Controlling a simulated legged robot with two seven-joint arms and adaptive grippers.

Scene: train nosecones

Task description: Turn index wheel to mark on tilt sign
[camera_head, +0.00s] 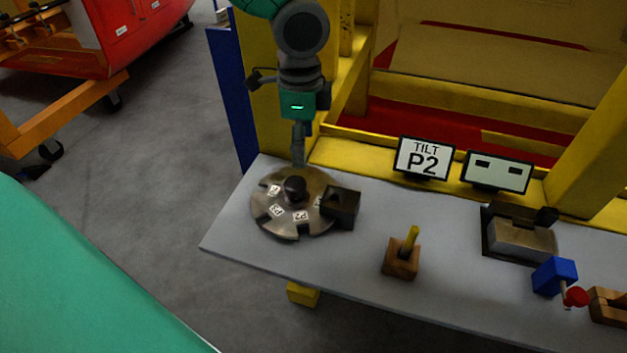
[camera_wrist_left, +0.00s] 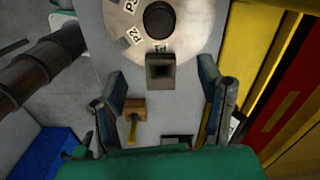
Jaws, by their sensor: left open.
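The index wheel (camera_head: 282,225), a round metal disc with a dark centre knob (camera_head: 294,189), lies at the left end of the bench. White labels sit around its rim; P2 and P3 are readable. A dark block (camera_head: 342,206) stands at the wheel's right edge. In the left wrist view the label beside this block (camera_wrist_left: 160,70) appears to read P1, with P2 adjacent. The tilt sign (camera_head: 424,158) reads P2. My left gripper (camera_head: 298,158) points down at the wheel's far side; its fingers (camera_wrist_left: 160,85) are spread and empty. My right gripper is out of view.
A wooden block with a yellow peg (camera_head: 402,262) stands right of the wheel. Further right are a metal-topped fixture (camera_head: 520,238), a blue box with a red knob (camera_head: 556,277) and a second sign (camera_head: 497,172). Yellow frame posts rise behind the bench (camera_head: 350,262).

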